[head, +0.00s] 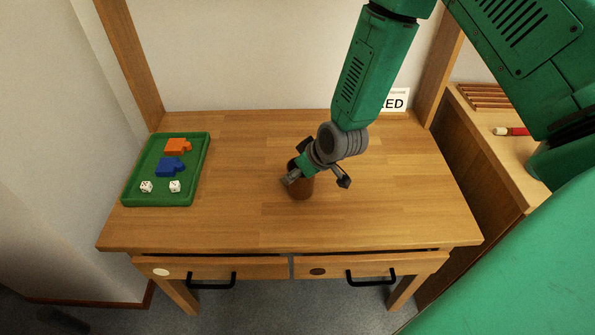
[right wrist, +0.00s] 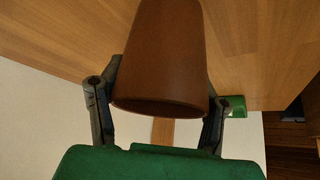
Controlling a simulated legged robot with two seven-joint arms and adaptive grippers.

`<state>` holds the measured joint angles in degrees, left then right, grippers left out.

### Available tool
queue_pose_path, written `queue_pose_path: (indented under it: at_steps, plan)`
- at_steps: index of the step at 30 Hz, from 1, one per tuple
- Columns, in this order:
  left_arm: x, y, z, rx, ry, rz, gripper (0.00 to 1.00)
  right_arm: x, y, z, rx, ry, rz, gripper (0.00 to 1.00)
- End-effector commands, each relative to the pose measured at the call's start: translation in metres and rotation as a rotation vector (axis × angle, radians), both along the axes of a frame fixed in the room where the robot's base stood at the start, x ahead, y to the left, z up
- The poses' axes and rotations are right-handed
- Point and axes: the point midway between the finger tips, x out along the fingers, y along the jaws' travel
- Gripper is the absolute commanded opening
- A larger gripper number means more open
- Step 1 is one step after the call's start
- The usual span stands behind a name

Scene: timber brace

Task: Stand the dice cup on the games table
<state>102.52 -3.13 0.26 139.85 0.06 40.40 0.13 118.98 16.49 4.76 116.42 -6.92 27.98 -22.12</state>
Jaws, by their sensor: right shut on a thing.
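The brown dice cup (head: 301,189) is at the middle of the games table (head: 390,205), below my right gripper (head: 316,180). In the right wrist view the cup (right wrist: 160,60) fills the space between the two fingers, with one finger on each side. My right gripper is shut on the cup. In the head view the gripper covers the cup's upper part, and the cup looks about upright. I cannot tell whether its base touches the tabletop. My left gripper is not in view.
A green tray (head: 128,196) at the table's left holds an orange piece (head: 177,146), a blue piece (head: 170,166) and two white dice (head: 146,187). Wooden posts stand at the back corners. A side cabinet (head: 520,180) is on the right. The tabletop around the cup is clear.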

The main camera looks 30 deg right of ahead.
Motion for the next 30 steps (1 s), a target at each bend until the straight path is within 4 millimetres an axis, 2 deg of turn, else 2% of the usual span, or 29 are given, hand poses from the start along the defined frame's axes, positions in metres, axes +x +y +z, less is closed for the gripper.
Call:
queue_pose_path:
  at_steps: [4,5,6,17,20,30]
  plan:
    - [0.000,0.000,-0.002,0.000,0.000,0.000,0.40,0.000,0.000,-0.003,0.000,0.001,0.000,0.28]
    - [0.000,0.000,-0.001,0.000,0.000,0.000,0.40,0.000,0.000,-0.003,0.000,0.001,-0.001,0.64]
    - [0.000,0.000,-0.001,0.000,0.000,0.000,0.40,0.000,0.000,-0.002,-0.001,0.001,-0.001,0.78]
    - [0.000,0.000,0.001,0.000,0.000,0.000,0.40,-0.001,0.000,0.004,-0.002,0.001,-0.001,0.80]
    - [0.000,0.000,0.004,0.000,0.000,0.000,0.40,-0.008,-0.002,0.015,-0.002,0.001,-0.001,0.80]
    - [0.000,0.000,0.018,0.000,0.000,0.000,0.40,-0.045,-0.011,0.076,0.000,-0.001,-0.003,0.80]
